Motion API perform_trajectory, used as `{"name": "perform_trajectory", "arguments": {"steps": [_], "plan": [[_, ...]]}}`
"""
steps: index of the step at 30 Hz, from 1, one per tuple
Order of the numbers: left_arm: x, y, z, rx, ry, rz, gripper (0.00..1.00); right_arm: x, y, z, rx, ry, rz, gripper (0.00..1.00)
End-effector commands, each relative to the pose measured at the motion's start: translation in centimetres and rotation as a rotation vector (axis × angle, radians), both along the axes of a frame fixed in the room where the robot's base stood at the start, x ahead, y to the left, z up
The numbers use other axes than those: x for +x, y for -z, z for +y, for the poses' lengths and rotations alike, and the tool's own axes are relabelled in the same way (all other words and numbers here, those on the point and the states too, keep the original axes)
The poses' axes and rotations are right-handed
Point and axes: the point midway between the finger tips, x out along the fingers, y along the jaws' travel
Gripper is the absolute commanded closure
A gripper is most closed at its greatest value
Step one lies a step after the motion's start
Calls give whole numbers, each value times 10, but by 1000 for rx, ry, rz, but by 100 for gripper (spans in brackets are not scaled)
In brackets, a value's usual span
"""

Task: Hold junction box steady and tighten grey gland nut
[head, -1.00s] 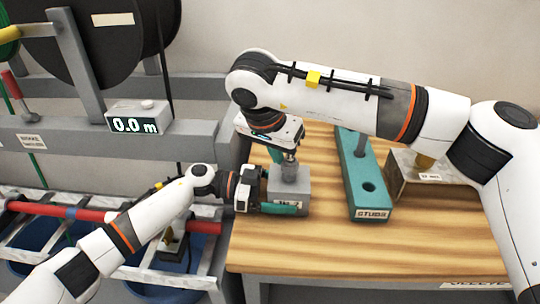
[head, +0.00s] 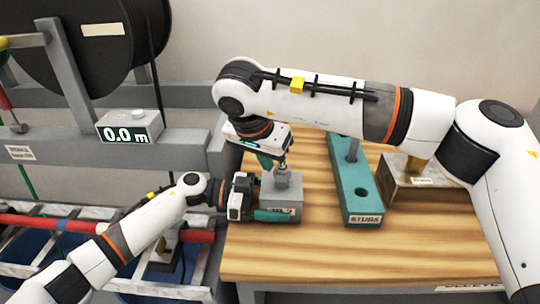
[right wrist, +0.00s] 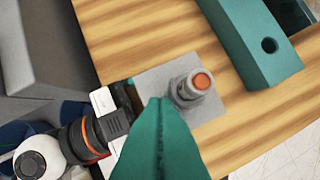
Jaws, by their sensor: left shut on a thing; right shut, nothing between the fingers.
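The grey junction box (head: 285,203) sits at the left part of the wooden table; it also shows in the right wrist view (right wrist: 207,106). A grey gland nut (head: 282,179) stands upright on its top, and an orange-brown round end shows in the gland's middle in the right wrist view (right wrist: 201,81). My left gripper (head: 268,213) is shut on the box from its left side, a teal finger along its front. My right gripper (head: 267,162) is above the box, beside the gland's upper part. Its teal fingers (right wrist: 160,142) are shut and empty; whether they touch the nut cannot be told.
A teal block labelled STUBS (head: 360,205), with a hole and an upright peg, stands right of the box. A brown metal box (head: 430,190) is farther right. A 0.0 m display (head: 129,127) is on the grey frame at left. The table's front is clear.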

Motion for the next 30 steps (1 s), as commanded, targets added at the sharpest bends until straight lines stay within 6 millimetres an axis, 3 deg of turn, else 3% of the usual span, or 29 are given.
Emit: {"name": "perform_trajectory", "arguments": {"steps": [4,9,16,21,29,30], "plan": [[0,0,0,0,-1,0,31,-24,-5,18,1,-7,-5,100],[0,0,0,0,-1,1,31,-34,-45,26,1,-3,-7,100],[0,0,0,0,-1,0,31,-46,-82,34,1,-1,-5,100],[0,0,0,0,-1,0,31,-51,-93,36,1,-3,-3,100],[0,0,0,0,-1,0,31,-51,-94,37,1,-3,-2,100],[0,0,0,0,-1,0,15,-51,-94,37,1,-3,-2,100]]}}
